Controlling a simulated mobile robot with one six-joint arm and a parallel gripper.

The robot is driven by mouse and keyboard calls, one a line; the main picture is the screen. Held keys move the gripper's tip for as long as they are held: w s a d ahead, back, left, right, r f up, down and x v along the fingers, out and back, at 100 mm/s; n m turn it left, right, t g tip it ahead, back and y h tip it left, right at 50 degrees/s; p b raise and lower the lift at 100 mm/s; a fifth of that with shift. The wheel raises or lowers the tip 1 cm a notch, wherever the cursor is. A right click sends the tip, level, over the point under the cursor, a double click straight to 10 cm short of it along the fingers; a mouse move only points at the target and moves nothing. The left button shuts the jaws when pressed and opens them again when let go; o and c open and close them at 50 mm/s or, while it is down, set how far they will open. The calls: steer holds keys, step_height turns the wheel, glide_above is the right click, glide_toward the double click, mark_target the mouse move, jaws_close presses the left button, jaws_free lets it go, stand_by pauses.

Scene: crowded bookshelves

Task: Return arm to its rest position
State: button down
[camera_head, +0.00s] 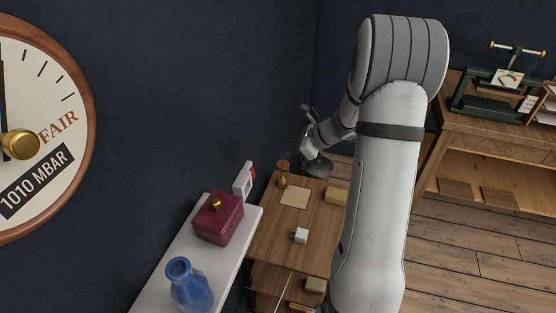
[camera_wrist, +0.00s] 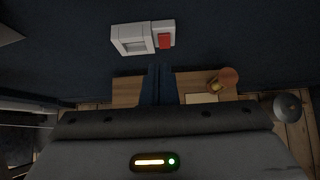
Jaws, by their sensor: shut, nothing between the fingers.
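My arm is bent in the head view, rising on the right and reaching down and left over a wooden desk (camera_head: 318,235). Its far end is small there, near a dark rounded shade, and the fingertips cannot be made out. In the wrist view my gripper (camera_wrist: 158,72) shows as two dark fingers close together, shut and empty. The fingers point towards a dark blue wall (camera_wrist: 75,60), just below a white wall box with a red switch (camera_wrist: 147,38). I cannot tell the distance to the wall.
A white shelf (camera_head: 160,272) holds a red box (camera_head: 218,220) and a blue vase (camera_head: 190,287). The desk bears an hourglass-like item (camera_head: 283,174), paper (camera_head: 295,197) and a white cup (camera_head: 300,235). The dark shade (camera_head: 318,167) is close to my wrist. Floor (camera_head: 465,240) shows clear at right.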

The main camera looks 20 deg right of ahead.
steer(key=shift+s+d+r, duration=0.1)
steer(key=shift+d+r, duration=0.05)
steer(key=shift+r, duration=0.1)
stand_by(0.3)
steer(key=s+a+r+n+g+h, duration=0.1)
steer(key=s+a+r+n+g, duration=0.1)
steer(key=s+a+r+n, duration=0.3)
steer(key=s+a+r+n+g+h, duration=0.1)
steer(key=s+a+r+n+h, duration=0.15)
steer(key=s+n, duration=0.45)
steer(key=s+r+n+h, duration=0.2)
steer(key=s+n, duration=0.4)
steer(key=s, duration=0.1)
steer(key=s+r+n+t+h, duration=0.1)
steer(key=s+r+n+h, duration=0.1)
steer(key=s+n, duration=0.4)
steer(key=shift+s+d+r+n, duration=0.3)
steer(key=shift+s+r, duration=0.05)
steer(key=shift+s, duration=0.6)
